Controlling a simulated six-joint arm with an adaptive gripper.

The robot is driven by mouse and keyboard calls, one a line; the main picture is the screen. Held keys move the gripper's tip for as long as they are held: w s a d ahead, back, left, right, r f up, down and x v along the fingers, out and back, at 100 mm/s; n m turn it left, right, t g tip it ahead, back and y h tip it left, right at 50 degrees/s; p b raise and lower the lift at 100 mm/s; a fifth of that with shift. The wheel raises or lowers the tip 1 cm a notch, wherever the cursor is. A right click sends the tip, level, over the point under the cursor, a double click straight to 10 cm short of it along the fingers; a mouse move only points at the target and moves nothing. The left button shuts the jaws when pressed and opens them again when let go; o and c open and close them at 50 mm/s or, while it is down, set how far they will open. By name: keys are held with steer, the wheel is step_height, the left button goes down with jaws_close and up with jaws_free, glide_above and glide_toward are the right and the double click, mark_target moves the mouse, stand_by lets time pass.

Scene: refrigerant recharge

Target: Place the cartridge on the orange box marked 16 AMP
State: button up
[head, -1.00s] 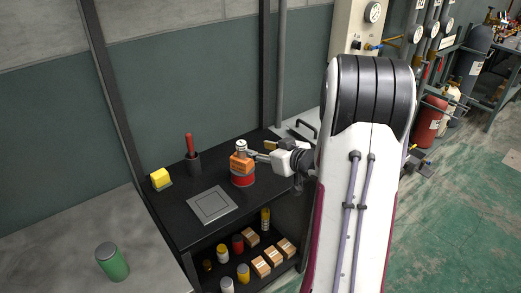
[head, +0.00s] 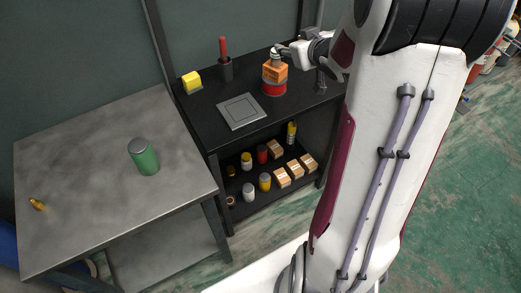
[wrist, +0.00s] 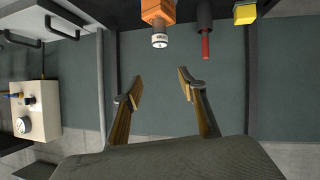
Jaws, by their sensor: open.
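The cartridge, a silver-white cylinder (wrist: 159,39), stands on the orange box and also shows small in the head view (head: 275,55). The wrist view looks upside down, with the orange box (wrist: 158,11) at the top edge. My gripper (wrist: 161,86) is open, its two fingers apart with nothing between them. In the head view my gripper (head: 283,48) is close to the cartridge's top; the wrist view shows the cartridge clear of the fingertips.
A yellow block (head: 192,82) and a dark holder with a red-handled tool (head: 224,62) stand left of the box. A flat grey plate (head: 241,111) lies in front. The lower shelf holds small boxes and cans. A green can (head: 143,157) stands on the grey table.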

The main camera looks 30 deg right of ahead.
steer(key=s+a+r+g+h, duration=0.1)
steer(key=s+a+r+g, duration=0.1)
steer(key=s+a+r, duration=0.25)
steer(key=s+a+g+y, duration=0.3)
steer(key=s+a+g, duration=0.1)
steer(key=s+a, duration=1.8)
steer(key=s, duration=0.3)
steer(key=shift+s+a+r+g+y, duration=0.15)
steer(key=shift+s+a+g+y, duration=0.15)
steer(key=shift+a, duration=0.05)
